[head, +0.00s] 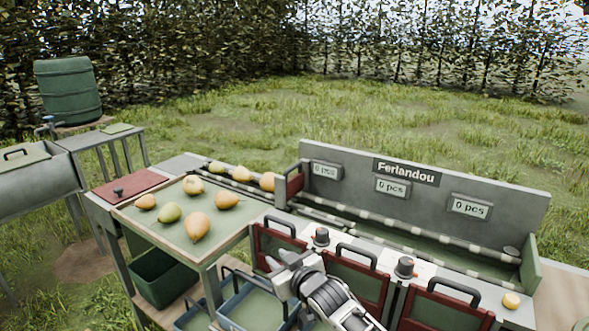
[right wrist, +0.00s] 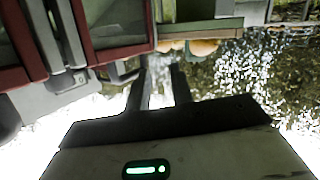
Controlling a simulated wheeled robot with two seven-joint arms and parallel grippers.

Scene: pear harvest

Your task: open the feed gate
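The feed gate appears to be the dark red panel (head: 294,184) with a dark handle, standing at the left end of the grey sorter (head: 455,238). It stands across the end of the roller lane (head: 238,186), where several pears (head: 267,181) lie to its left. My right gripper (head: 284,264) is in front of the sorter, below and apart from this gate, near the left red front door (head: 272,243). In the right wrist view its two fingers (right wrist: 163,88) are apart with nothing between them. My left gripper is not in view.
Red front doors with dark handles (head: 355,254) line the sorter, with dark knobs (head: 404,267) between them. A green-topped table (head: 165,230) with several pears stands left. Blue crates (head: 232,303) sit below. Open grass lies behind.

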